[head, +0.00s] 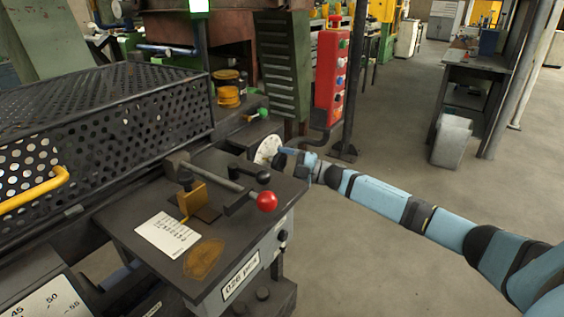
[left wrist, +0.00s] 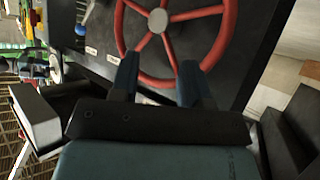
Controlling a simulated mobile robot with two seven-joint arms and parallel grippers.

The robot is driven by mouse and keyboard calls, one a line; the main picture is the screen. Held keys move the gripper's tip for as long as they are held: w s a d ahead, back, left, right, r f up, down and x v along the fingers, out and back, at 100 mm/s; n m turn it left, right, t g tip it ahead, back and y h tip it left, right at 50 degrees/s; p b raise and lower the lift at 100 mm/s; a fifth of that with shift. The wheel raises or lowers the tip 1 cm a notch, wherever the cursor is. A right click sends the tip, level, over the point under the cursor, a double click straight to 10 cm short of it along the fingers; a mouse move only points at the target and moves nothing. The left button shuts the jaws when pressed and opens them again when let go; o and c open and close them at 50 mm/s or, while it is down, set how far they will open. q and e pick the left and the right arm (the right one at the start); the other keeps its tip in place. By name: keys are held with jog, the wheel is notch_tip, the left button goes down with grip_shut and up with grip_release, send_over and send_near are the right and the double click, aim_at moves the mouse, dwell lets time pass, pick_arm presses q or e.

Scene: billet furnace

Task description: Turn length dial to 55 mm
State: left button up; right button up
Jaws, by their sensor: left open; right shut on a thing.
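A round white dial (head: 266,149) with small dark marks stands at the far right edge of the dark machine table. My right gripper (head: 284,155) is at its right side, shut on the dial's knob, which the fingers mostly hide. The dial's reading is too small to make out. A white scale plate (head: 42,300) with 45, 50 and 55 shows at the lower left. My left gripper (left wrist: 159,68) is open and empty in the left wrist view, with a red spoked handwheel (left wrist: 208,52) beyond its fingers.
The machine table (head: 225,228) carries a lever with a red ball (head: 267,201), a brass block (head: 195,199) and a paper sheet (head: 168,236). A perforated guard (head: 120,120) stands left. A red button box (head: 332,78) hangs behind the dial.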

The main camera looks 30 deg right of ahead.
jog(key=n, duration=0.2)
jog(key=n+g+p, duration=0.1)
jog(key=n, duration=0.1)
jog(key=shift+r+n+g+h+p, duration=0.1)
jog(key=shift+n+g+h+p, duration=0.2)
jog(key=shift+h, duration=0.1)
jog(key=shift+n+g+h+p, duration=0.4)
jog(key=shift+n+h+p, duration=0.3)
jog(key=shift+n, duration=1)
jog(key=o, duration=0.9)
jog(key=v, duration=1.3)
jog(key=shift+s+d, duration=0.25)
jog(key=shift+s, duration=0.1)
